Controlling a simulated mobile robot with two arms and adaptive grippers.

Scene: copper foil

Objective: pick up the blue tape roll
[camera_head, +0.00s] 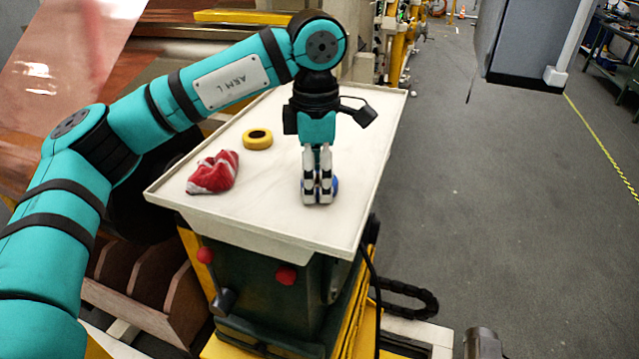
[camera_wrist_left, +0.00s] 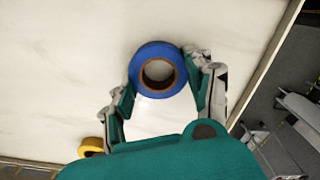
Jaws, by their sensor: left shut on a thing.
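The blue tape roll (camera_head: 335,186) is mostly hidden behind the fingers of my left gripper (camera_head: 318,194) in the head view. In the left wrist view the blue tape roll (camera_wrist_left: 157,54) shows as a ring with a brown core, between the two fingertips of my left gripper (camera_wrist_left: 160,88). The left gripper points down at the white table top (camera_head: 290,205) and is shut on the roll. I cannot tell whether the roll still touches the table. My right gripper is not in view.
A yellow tape roll (camera_head: 257,138) and a crumpled red and white cloth (camera_head: 213,172) lie on the table, left of my left gripper. The table has a raised rim. Open grey floor (camera_head: 480,200) lies to the right.

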